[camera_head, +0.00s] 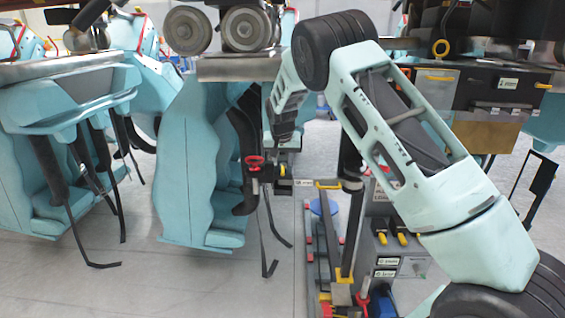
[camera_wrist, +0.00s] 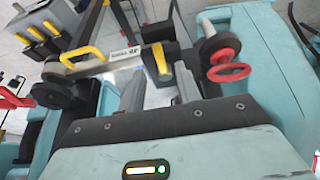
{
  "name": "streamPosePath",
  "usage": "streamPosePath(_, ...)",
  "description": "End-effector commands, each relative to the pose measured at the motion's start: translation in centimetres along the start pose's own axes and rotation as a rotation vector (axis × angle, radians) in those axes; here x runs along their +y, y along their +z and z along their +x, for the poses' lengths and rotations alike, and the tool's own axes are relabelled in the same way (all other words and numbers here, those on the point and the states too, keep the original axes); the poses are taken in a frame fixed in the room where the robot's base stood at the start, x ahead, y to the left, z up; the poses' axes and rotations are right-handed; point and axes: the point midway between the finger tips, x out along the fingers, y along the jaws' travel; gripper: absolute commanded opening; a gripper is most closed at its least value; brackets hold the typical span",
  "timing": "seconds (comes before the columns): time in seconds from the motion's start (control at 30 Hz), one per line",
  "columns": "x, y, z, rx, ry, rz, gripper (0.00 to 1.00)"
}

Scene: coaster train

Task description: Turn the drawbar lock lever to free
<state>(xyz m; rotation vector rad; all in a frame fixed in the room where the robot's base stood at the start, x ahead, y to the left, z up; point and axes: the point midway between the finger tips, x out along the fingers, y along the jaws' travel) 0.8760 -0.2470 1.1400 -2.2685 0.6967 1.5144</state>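The drawbar assembly (camera_head: 283,170) hangs low in the middle of the head view, with a red handwheel (camera_head: 255,161) at its left. In the wrist view the handwheel (camera_wrist: 230,72) is right of a black-and-yellow collar (camera_wrist: 160,58). A labelled bar (camera_wrist: 124,54) runs left from it to a yellow handle (camera_wrist: 84,55). I cannot tell for sure which part is the lock lever. My gripper (camera_wrist: 160,82) has two grey fingers apart with a light gap between them. It is close to the bar, and contact is unclear. In the head view my gripper (camera_head: 285,130) is small and dark, just above the assembly.
Teal seats (camera_head: 205,165) hang left of the drawbar. Wheels (camera_head: 245,27) and a metal rail (camera_head: 240,67) are overhead. A grey control box (camera_head: 395,250) with yellow switches stands at the lower right. A blue disc (camera_head: 323,206) is beside the post. Grey floor is open at lower left.

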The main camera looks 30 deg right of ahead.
Motion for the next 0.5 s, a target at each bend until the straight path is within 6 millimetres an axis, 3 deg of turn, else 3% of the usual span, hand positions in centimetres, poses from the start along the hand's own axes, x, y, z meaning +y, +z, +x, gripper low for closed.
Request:
streamPosePath(0.23,0.0,0.0,3.0,-0.001,0.0,-0.001,0.34)
streamPosePath(0.5,-0.1,0.0,3.7,0.001,-0.001,-0.001,0.34)
